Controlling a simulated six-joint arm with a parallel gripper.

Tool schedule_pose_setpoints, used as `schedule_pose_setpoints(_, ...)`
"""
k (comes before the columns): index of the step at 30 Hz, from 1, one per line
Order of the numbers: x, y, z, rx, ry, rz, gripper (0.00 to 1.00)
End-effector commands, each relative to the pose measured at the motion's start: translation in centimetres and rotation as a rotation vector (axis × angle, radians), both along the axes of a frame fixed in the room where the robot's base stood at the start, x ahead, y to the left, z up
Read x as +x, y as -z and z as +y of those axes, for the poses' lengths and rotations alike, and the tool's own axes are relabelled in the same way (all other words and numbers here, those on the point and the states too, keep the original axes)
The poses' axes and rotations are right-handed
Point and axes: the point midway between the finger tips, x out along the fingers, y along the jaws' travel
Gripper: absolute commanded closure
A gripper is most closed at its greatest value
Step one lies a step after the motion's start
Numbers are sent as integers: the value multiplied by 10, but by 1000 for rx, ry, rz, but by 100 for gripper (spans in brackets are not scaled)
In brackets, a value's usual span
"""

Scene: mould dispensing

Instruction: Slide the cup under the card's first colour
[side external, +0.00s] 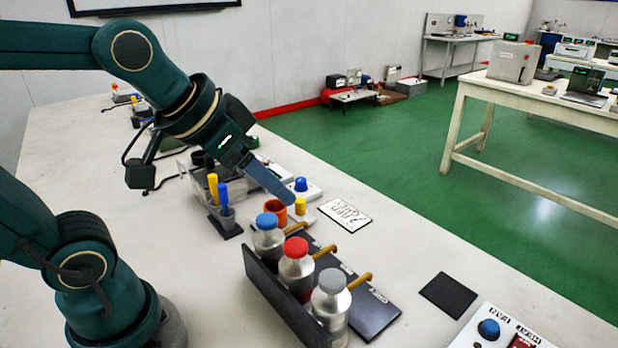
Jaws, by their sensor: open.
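My gripper (288,199) points down to the right, its fingertips close to an orange-brown cup (277,210). It is open; whether the cup is between the fingers cannot be told from this side. The cup stands upright near the far end of the dark dispenser rack (262,283). The rack holds three silver bottles, with a blue lid (267,221), a red lid (296,247) and a grey lid (332,281). Brass spouts stick out over a dark strip with labels (372,318). A white card (345,214) with black handwriting lies beyond the cup; I cannot read it surely.
A holder (226,226) with yellow and blue handled tools stands left of the cup. A small yellow piece (300,206) and a blue knob (301,184) are right by the gripper. A black square mat (448,295) and a control box (492,329) lie at right.

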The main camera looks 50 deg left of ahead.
Motion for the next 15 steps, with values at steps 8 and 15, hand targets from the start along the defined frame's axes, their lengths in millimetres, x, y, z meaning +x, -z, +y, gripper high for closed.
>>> schedule_pose_setpoints(8,84,11,43,8,-82,28,41)
schedule_pose_setpoints(15,130,59,95,-10,-183,109,41)
